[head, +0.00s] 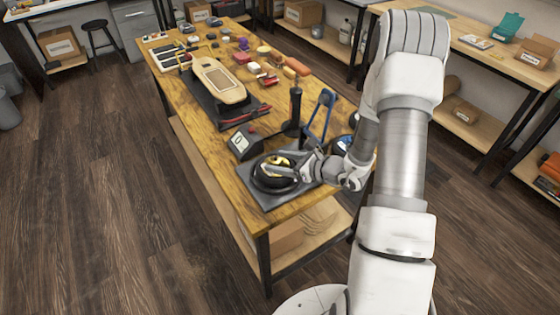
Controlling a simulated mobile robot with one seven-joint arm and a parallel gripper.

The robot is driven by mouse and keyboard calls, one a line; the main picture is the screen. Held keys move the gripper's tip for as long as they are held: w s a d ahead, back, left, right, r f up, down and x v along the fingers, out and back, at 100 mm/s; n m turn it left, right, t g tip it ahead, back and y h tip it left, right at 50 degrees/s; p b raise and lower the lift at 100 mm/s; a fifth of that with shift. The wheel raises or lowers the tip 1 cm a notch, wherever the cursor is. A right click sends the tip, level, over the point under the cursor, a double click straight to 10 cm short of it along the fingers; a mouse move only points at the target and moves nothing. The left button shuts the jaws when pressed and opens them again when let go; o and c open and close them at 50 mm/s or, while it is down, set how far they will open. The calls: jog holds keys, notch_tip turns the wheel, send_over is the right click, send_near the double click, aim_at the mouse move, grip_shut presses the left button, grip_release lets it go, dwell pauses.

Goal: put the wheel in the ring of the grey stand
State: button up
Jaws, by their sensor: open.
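The wheel (263,177), dark with a yellow-gold middle, lies over the grey stand (262,199) at the near end of the wooden workbench. It looks roughly flat. The ring of the stand is hidden or too small to make out, so I cannot tell whether the wheel sits inside it. My gripper (279,169) reaches in from the right, low over the wheel, with its fingers open. The fingers cover part of the wheel's right side. I cannot tell whether they touch it.
A dark box with a small screen (242,142) stands just behind the stand. An upright black tool (295,106) and a blue-framed tool (322,112) stand close behind my gripper.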

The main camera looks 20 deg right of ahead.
jog(key=shift+r, duration=0.3)
jog(key=p+v, duration=0.1)
jog(key=v, duration=1.1)
jog(key=shift+f, duration=0.2)
